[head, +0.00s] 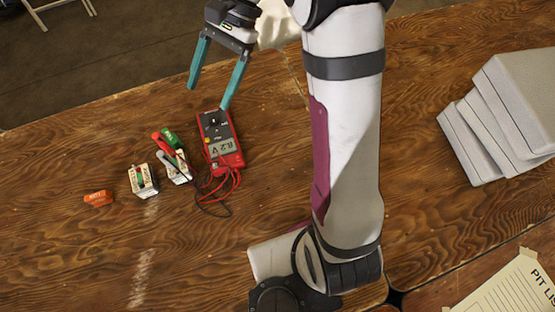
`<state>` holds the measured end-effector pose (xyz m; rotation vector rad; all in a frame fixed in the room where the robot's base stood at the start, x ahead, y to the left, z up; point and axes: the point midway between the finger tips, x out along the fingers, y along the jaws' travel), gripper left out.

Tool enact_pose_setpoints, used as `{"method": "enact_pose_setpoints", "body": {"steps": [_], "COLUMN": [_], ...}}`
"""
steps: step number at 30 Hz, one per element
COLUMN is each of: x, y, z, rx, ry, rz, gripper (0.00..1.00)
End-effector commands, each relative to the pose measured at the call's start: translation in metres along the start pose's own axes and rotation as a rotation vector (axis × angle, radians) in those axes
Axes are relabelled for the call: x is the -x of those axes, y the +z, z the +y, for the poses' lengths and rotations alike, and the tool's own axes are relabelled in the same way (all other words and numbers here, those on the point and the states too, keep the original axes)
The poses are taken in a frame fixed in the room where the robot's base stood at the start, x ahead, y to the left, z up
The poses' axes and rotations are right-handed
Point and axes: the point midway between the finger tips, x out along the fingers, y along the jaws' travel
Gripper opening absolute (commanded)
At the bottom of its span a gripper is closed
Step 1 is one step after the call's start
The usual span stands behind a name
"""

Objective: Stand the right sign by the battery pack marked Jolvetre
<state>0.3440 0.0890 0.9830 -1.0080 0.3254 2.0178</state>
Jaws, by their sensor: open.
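Two small white battery packs stand on the wooden table: one at the left (143,181) and one to its right (179,172). Their printed names are too small to read. An orange sign (98,198) with unreadable lettering lies left of the left pack. A green piece (171,138), perhaps another sign, lies just behind the right pack. A red meter (220,140) reads about 8.2 V, and its red and black probes reach the right pack. My gripper (208,98) is open and empty, its teal fingers spread above the table behind the meter.
The meter's red and black leads (222,186) loop on the table in front of it. Grey stepped blocks (505,115) stand at the right. A pit list sheet (515,290) lies at the front right. My arm covers the middle; the front left is clear.

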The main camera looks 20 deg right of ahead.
Motion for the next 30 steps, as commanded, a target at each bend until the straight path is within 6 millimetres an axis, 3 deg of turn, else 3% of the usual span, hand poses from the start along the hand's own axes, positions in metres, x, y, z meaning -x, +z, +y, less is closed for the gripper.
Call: {"method": "enact_pose_setpoints", "body": {"steps": [1,3,5,6,9,12,30], "x": [0.007,0.007,0.001,-0.005,-0.021,-0.032,-0.035], "y": [0.029,0.059,0.077,0.084,0.090,0.090,0.089], "z": [0.026,0.070,0.107,0.130,0.172,0.194,0.201], "rx": [0.060,0.143,0.210,0.250,0.328,0.371,0.382], "ry": [0.021,0.059,0.087,0.104,0.136,0.153,0.159], "rz": [0.088,0.213,0.310,0.369,0.478,0.537,0.553], "gripper": [0.81,0.81,0.81,0.81,0.81,0.81,0.81]}}
